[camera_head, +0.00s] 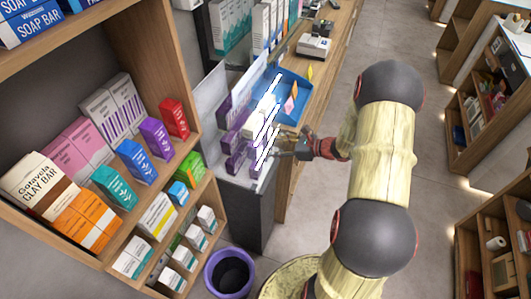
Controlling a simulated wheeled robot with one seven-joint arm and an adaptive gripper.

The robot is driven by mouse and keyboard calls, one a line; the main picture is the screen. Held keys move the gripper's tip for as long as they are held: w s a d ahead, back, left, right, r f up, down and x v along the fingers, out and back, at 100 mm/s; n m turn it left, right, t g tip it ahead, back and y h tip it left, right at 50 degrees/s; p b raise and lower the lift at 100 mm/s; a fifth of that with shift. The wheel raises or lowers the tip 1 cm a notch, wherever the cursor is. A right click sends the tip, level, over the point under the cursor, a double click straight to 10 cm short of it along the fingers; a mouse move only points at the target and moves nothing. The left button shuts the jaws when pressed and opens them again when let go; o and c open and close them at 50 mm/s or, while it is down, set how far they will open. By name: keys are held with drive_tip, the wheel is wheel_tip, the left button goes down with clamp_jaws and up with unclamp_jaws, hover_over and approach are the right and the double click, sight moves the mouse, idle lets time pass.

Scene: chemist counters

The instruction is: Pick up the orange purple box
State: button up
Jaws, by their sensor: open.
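Several purple and white boxes (236,160) stand close together on the counter, beside a clear upright panel. I cannot tell which of them, if any, is the orange purple box, as orange parts are not clear at this size. My gripper (284,151) is at the counter's edge, just right of these boxes, pointing left toward them. It is open, with nothing seen between its fingers. White streaks across the picture hide part of the boxes and the space in front of the gripper.
A blue tray (295,84) with small pink and yellow items lies behind the boxes. A wooden shelf (172,190) with coloured boxes, including orange ones (78,222), stands at left. A purple bin (230,288) is on the floor. The aisle at right is clear.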

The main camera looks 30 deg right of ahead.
drive_tip(key=shift+b+x, duration=0.3)
drive_tip(key=shift+x, duration=1.2)
drive_tip(key=shift+c, duration=1.3)
drive_tip(key=c, duration=0.6)
